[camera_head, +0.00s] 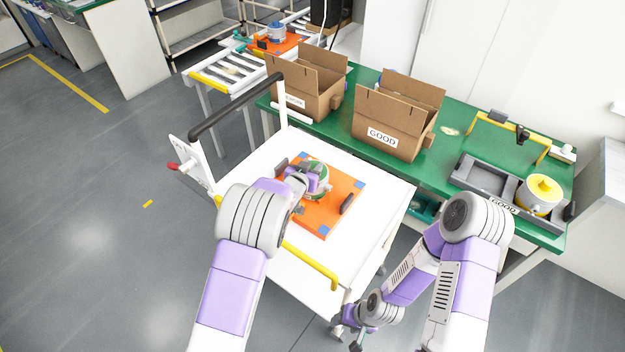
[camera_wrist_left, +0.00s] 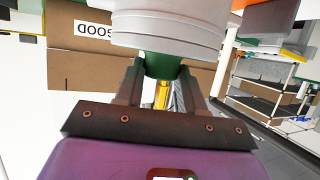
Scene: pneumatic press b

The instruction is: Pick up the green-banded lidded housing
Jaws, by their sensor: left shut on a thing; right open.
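The green-banded lidded housing (camera_head: 323,190) is white with a green band and is partly hidden by my left gripper in the head view. It is at the orange board (camera_head: 316,219) on the white cart top. My left gripper (camera_head: 316,180) is shut on it. In the left wrist view the housing's pale ribbed body (camera_wrist_left: 170,22) and green part (camera_wrist_left: 163,70) are at the two fingers (camera_wrist_left: 163,92). I cannot tell whether the housing touches the board. My right gripper (camera_head: 350,334) is open and empty, low beside the cart.
The white cart (camera_head: 379,195) has a black handle (camera_head: 235,105) and yellow rail (camera_head: 308,262). Behind it, a green bench holds two cardboard boxes (camera_head: 308,88) (camera_head: 393,118), a grey tray (camera_head: 484,180) and a yellow-topped housing (camera_head: 543,193). A roller conveyor (camera_head: 228,72) stands farther back.

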